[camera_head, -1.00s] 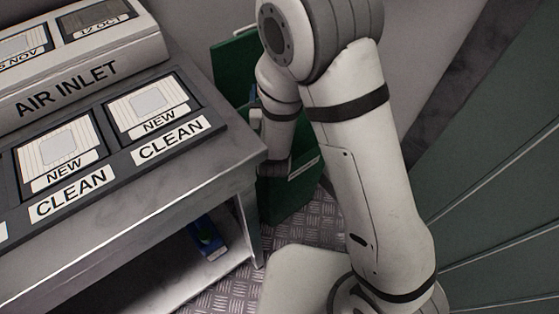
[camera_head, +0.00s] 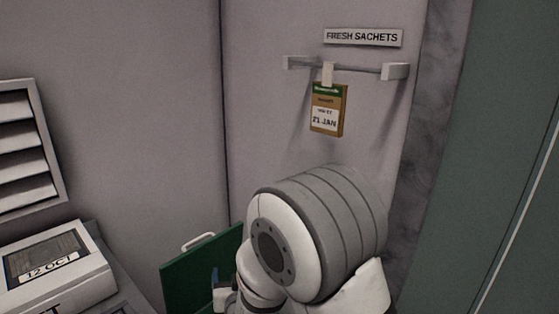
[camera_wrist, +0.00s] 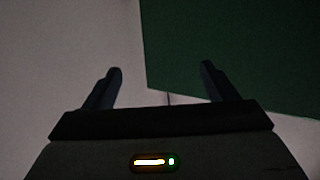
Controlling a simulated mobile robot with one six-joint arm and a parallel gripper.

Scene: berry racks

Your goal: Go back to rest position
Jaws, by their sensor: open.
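My gripper (camera_wrist: 160,82) is open in the wrist view. Its two dark fingers stand apart with nothing between them. Behind the fingers are a pale wall (camera_wrist: 50,60) on the left and a dark green panel (camera_wrist: 240,45) on the right. In the head view my arm rises at the bottom centre, and its joint hides part of what lies behind. The fingertips cannot be made out clearly in the head view.
A sachet (camera_head: 328,110) marked 21 JAN hangs on a wall rail (camera_head: 350,68) under a FRESH SACHETS sign (camera_head: 363,37). An AIR INLET unit (camera_head: 85,285) and a louvred vent (camera_head: 25,150) are at left.

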